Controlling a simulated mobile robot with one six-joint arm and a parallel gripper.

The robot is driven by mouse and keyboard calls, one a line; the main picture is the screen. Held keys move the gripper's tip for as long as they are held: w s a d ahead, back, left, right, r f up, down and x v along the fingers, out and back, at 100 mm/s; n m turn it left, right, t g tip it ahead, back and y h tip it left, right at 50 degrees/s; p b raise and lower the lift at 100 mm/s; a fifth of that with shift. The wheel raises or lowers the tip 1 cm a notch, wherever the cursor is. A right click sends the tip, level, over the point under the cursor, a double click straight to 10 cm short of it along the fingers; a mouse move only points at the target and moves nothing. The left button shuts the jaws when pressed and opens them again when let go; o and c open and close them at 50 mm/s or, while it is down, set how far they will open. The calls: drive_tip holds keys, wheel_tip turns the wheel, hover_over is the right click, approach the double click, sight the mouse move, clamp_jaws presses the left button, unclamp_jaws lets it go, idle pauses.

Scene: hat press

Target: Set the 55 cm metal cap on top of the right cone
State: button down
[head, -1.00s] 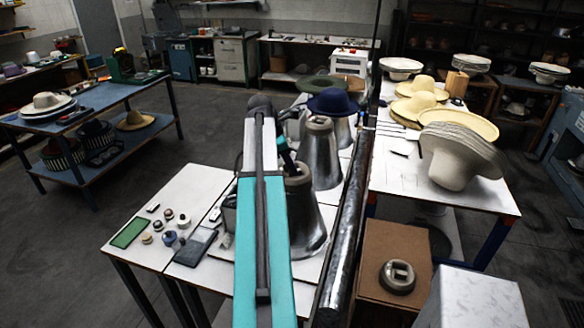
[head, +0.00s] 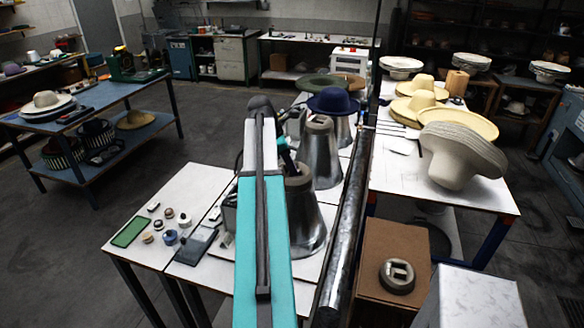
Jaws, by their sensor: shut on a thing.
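Metal cones stand in a row on the white table. The nearest cone (head: 307,225) is partly behind my teal arm. A second cone (head: 323,165) stands behind it, with a grey cap with a slot on top. My gripper (head: 291,163) shows only as a dark piece beside my arm, at the top of the nearest cone. It is shut on a grey metal cap (head: 299,178) at that cone's top. My arm hides most of the fingers, and I cannot tell whether the cap rests on the cone. Another round grey cap (head: 397,276) lies on a brown box. No size marks are readable.
A blue hat (head: 333,101) sits on a farther cone. A thick dark bar (head: 350,220) runs along the table's right side. Pale hats (head: 462,155) lie on the right table. Small jars and a green mat (head: 129,232) lie at front left.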

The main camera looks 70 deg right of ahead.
drive_tip(key=shift+r, duration=0.1)
drive_tip(key=c, duration=1.6)
unclamp_jaws()
drive_tip(key=shift+c, duration=0.2)
drive_tip(key=s+v, duration=0.1)
drive_tip(key=v, duration=0.6)
drive_tip(key=shift+d+r, duration=0.25)
drive_tip(key=shift+r, duration=0.05)
